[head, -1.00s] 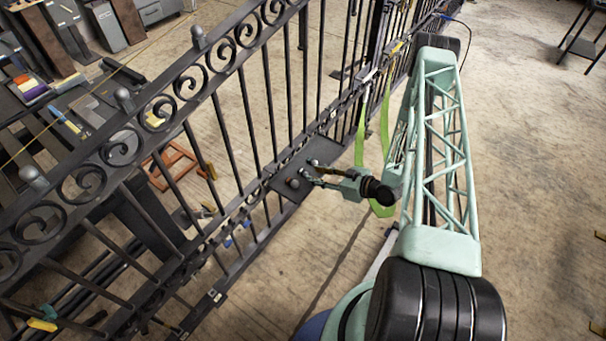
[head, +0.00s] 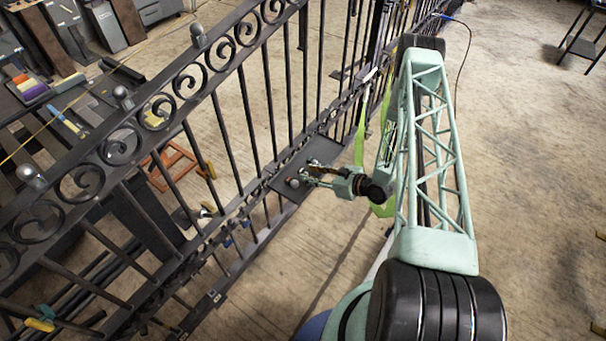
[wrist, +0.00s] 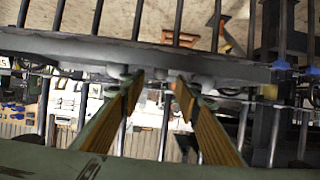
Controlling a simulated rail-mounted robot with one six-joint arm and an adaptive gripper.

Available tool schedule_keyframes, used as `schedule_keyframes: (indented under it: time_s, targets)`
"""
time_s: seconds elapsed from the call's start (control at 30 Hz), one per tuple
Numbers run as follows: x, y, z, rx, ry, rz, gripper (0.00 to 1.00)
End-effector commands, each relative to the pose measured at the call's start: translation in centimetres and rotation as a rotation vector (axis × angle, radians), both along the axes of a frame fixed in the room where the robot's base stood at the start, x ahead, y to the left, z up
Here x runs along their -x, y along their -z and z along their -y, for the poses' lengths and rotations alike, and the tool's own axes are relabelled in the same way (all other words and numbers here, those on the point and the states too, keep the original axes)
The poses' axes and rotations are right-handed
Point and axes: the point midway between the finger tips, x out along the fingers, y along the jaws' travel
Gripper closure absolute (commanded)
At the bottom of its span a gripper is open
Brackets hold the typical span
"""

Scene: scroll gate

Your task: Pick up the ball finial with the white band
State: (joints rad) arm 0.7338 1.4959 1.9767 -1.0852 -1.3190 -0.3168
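A dark shelf plate (head: 290,199) is on the near side of the iron gate. A small dark ball (head: 292,183) sits on it, just left of my gripper (head: 308,173). I cannot make out a white band on it in the head view. Ball-like finials also stand along the gate's top rail, one at the left (head: 32,176), one mid-rail (head: 123,97) and one farther back (head: 198,34). In the wrist view my gripper (wrist: 158,80) is open, its two fingers apart, with nothing clearly held between them. Pale rounded shapes near the fingertips are blurred.
The scrolled iron gate (head: 207,75) runs diagonally across the left, with upright bars close to my gripper. Green straps (head: 360,135) hang beside my arm. Behind the gate are an orange frame (head: 172,165) and a cluttered bench. The floor at the right is open.

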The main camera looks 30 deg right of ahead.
Motion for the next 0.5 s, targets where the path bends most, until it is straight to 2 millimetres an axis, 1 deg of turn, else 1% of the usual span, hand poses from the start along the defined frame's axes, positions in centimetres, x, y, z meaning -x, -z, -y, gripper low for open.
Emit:
schedule_keyframes:
  time_s: [0.03,0.23,0.5]
  targets:
    - [-0.4,0.3,-0.3,0.000,-0.001,0.000,0.70]
    - [-1.7,0.9,-0.9,0.000,-0.001,0.000,0.70]
    - [-2.2,1.0,-1.0,0.000,0.000,0.000,0.70]
